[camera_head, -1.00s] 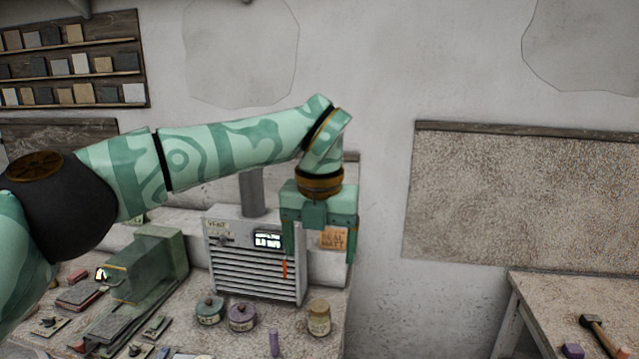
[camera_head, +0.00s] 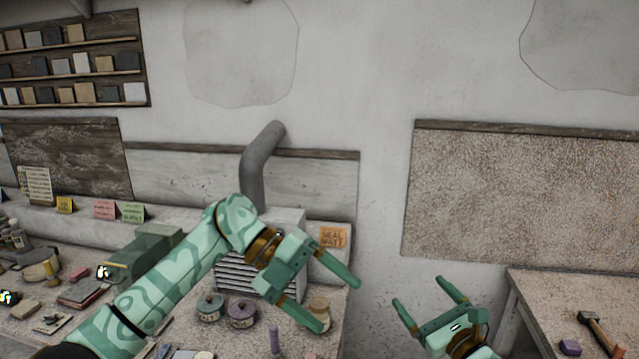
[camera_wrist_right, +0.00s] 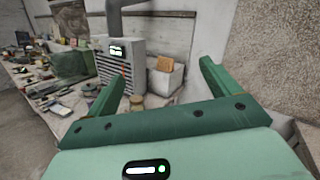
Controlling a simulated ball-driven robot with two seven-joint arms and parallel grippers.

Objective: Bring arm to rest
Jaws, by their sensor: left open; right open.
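My left arm (camera_head: 165,290), pale green with darker swirls, comes in from the lower left in the head view and reaches low over the cluttered bench. My left gripper (camera_head: 339,305) is open, pointing right and down near the bench's right end, with no object seen between its fingers. It partly covers the grey vent box (camera_head: 232,272). My right gripper (camera_head: 419,291) is open and empty at the bottom of the head view, in the gap between the two benches. Its two spread fingers also show in the right wrist view (camera_wrist_right: 164,72).
A hammer (camera_head: 598,328) lies on the right bench (camera_head: 545,300). Bare wall lies between the benches.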

